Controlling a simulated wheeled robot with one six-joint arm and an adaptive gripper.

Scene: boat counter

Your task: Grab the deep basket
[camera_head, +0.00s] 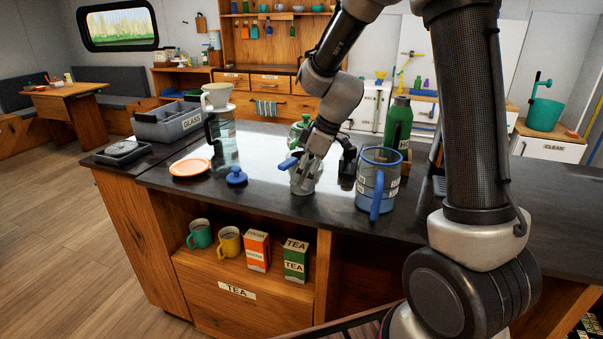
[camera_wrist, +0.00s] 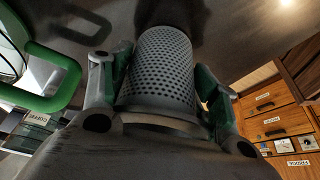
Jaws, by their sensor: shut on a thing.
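The deep basket (camera_wrist: 162,70) is a grey metal cylinder with many small holes. In the wrist view it sits between the two fingers of my gripper (camera_wrist: 160,95), which is shut on it, one finger on each side. In the head view my gripper (camera_head: 304,165) points down over the dark counter, and the basket (camera_head: 303,184) shows as a small grey shape below it, partly covered by the fingers. I cannot tell whether the basket still touches the counter.
A blue-handled jug (camera_head: 378,178) and green bottle (camera_head: 398,124) stand to the right. A blue lid (camera_head: 236,176), orange plate (camera_head: 190,167) and grey GLASS bin (camera_head: 168,122) are left. A green handle (camera_wrist: 60,75) is close in the wrist view. The counter's front edge is near.

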